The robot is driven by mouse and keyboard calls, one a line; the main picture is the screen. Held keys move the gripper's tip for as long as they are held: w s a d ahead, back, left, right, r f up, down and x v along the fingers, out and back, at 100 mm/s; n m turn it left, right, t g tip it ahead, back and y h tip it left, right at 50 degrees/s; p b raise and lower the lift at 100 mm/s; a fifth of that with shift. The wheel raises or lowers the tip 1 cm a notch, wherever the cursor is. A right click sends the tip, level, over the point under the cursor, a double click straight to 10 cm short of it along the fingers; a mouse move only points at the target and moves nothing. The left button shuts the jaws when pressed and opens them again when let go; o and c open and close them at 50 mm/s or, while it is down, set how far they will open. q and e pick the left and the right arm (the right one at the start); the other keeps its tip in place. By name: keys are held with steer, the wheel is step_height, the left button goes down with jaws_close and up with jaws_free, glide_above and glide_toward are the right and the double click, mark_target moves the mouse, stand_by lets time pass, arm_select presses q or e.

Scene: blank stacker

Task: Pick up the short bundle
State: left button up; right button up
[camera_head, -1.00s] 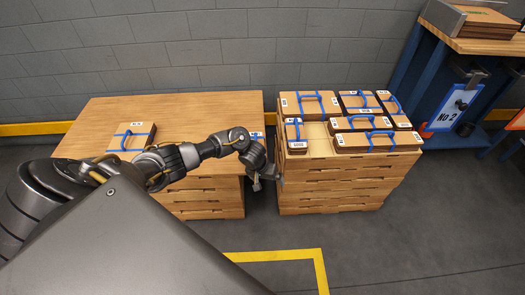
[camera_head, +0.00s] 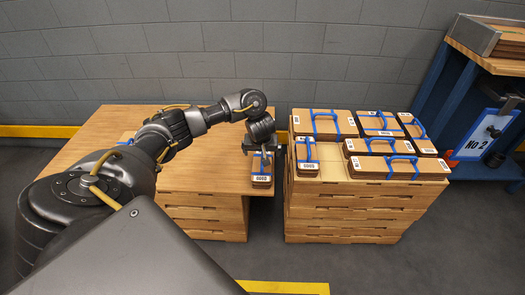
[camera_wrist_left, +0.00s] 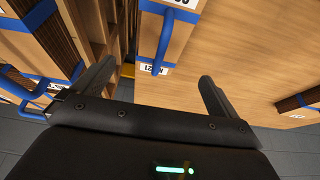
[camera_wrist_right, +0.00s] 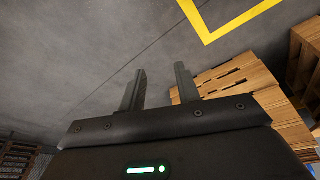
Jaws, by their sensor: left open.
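A short bundle (camera_head: 262,178) with a blue strap and handle and a white label lies at the right edge of the left stack's wooden top (camera_head: 215,168). My left gripper (camera_head: 259,148) is open, just above and behind it, and partly hides it. In the left wrist view the short bundle (camera_wrist_left: 160,30) lies ahead between the spread fingers (camera_wrist_left: 160,70); I see no grip on it. Another short bundle (camera_head: 307,165) stands at the left side of the right stack. My right gripper (camera_wrist_right: 158,72) is open and empty over the floor.
The right stack (camera_head: 340,212) carries several larger blue-strapped bundles (camera_head: 400,166). A narrow gap separates the two stacks. A blue bench (camera_head: 450,85) with a "No 2" sign (camera_head: 483,135) stands at the right. A yellow line (camera_head: 285,287) marks the front floor.

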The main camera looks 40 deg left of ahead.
arm_select(q)
steer(key=b+x, duration=0.2)
steer(key=x, duration=0.1)
steer(key=shift+s, duration=0.1)
steer(key=shift+f, duration=0.2)
steer(key=b+x, duration=0.2)
steer(key=x, duration=0.1)
steer(key=shift+d, duration=0.1)
steer(key=shift+b+x, duration=0.8)
steer(key=shift+x, duration=0.15)
steer(key=c, duration=1.1)
arm_select(e)
steer(key=w+a+r+n+t+y, duration=0.2)
steer(key=w+a+r+t+y, duration=0.3)
steer(key=w+a+r+t, duration=0.4)
step_height(320, 180, up, 4)
steer(key=shift+w+a+r+n+t, duration=0.1)
steer(key=shift+w+a+n+t, duration=0.3)
steer(key=shift+t, duration=0.2)
arm_select(q)
steer(key=shift+r, duration=0.15)
arm_select(e)
steer(key=shift+d, duration=0.15)
